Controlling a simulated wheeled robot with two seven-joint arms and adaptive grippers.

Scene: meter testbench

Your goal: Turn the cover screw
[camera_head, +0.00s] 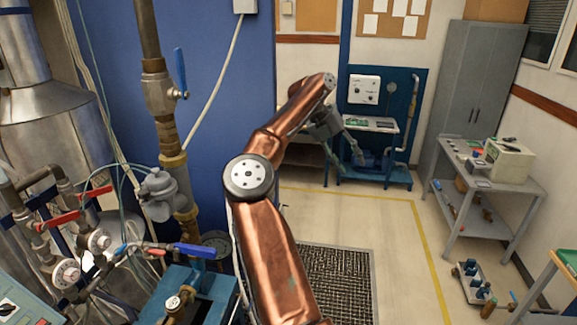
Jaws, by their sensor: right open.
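The cover screw cannot be made out in this view. A grey round-bodied meter or regulator (160,192) is mounted beside the brass and steel pipe at the left; I cannot tell whether the screw belongs to it. My copper-coloured right arm rises from the bottom middle, bends at a dark round joint and reaches away. My right gripper (355,150) hangs at its far end, small in the picture, open, with nothing seen in it. It appears in front of the blue test bench at the back and well apart from the meter. My left gripper is not in view.
Pipes with a blue-handled valve (181,74) and red levers crowd the left, before a blue panel (225,90). The blue bench (400,180) stands at the back. Open floor lies between.

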